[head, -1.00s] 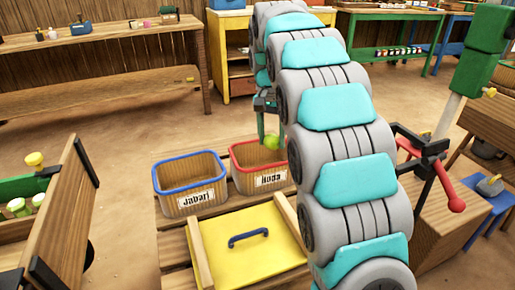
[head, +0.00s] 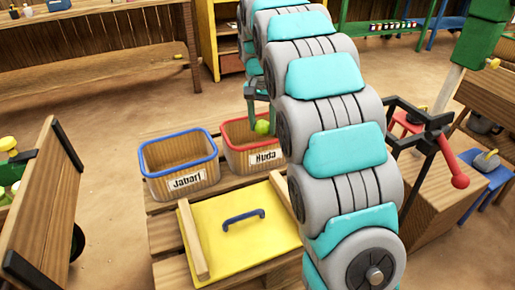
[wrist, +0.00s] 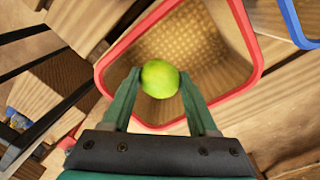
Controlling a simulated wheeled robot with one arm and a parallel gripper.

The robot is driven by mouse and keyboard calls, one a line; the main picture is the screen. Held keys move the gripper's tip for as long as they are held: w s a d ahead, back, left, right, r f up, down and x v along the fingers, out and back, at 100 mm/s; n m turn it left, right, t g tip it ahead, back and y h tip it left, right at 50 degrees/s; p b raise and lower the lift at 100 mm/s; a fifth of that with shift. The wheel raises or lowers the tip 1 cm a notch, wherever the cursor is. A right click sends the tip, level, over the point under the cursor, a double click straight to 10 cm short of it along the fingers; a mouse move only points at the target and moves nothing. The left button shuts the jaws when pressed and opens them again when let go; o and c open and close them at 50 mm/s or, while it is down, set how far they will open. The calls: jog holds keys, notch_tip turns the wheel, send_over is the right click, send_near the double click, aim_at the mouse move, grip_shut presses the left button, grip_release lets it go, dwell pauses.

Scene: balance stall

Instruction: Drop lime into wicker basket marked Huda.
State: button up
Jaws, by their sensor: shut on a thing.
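The green lime (wrist: 160,79) is between the two fingertips of my gripper (wrist: 158,84), which is shut on it. In the wrist view the lime shows over the opening of a red-rimmed wicker basket (wrist: 258,75), whose inside looks empty where visible. In the head view the basket marked Huda (head: 240,161) has the red rim, and the lime (head: 262,127) shows at its opening, near the right side. My arm hides the basket's right part. I cannot tell exactly how high the lime is above the basket floor.
A blue-rimmed basket marked Jabari (head: 160,188) stands just left of the Huda basket. A yellow lid (head: 240,238) with a blue handle lies in front on the wooden table. A black and red clamp-like fixture (head: 459,181) stands to the right of my arm.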

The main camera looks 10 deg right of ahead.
jog(key=o, duration=1.4)
jog(key=shift+w+a+r, duration=0.1)
jog(key=shift+a+r, duration=0.05)
jog(key=shift+r, duration=1.8)
jog(key=shift+w+a+r, duration=0.1)
jog(key=shift+r, duration=1.85)
jog(key=s+f+n, duration=0.2)
jog(key=s+f, duration=0.2)
jog(key=s, duration=0.9)
jog(key=s+f+n+g, duration=0.1)
jog(key=s+f, duration=0.4)
jog(key=s, duration=0.9)
jog(key=s+f+n, duration=0.3)
jog(key=s+f, duration=0.2)
jog(key=s, duration=0.9)
jog(key=shift+d+f+n+y, duration=0.2)
jog(key=shift+d+n+y, duration=0.1)
jog(key=shift+n, duration=0.1)
